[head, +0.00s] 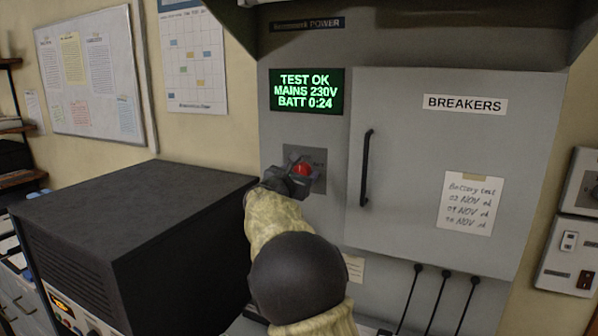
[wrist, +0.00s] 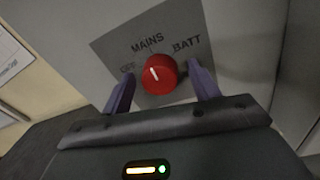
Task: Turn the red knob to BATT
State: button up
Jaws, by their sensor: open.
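The red knob (head: 302,169) sits on a grey square plate (head: 318,158) on the console front, partly hidden by my gripper (head: 289,179) in the head view. In the wrist view the knob (wrist: 158,74) has a white pointer line aimed up and slightly left, roughly at the MAINS label (wrist: 147,43). The BATT label (wrist: 187,45) is up and to the right, and a partly blurred label is at the left. My gripper (wrist: 161,78) is open, with one purple finger on each side of the knob. I see gaps between the fingers and the knob.
A green-lit display (head: 307,91) above the knob reads TEST OK, MAINS 230V, BATT 0:24. The BREAKERS door (head: 410,150) with a black handle (head: 366,168) is just right. A large black box (head: 130,225) stands at the left, close to my arm.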

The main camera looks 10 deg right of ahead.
jog(key=shift+c, duration=0.4)
jog(key=c, duration=0.9)
jog(key=shift+f+m+b, duration=0.2)
jog(key=shift+m+b, duration=0.2)
jog(key=shift+b, duration=0.35)
jog(key=shift+m+h+b, duration=0.3)
jog(key=shift+m+b, duration=5.4)
jog(key=shift+b, duration=0.45)
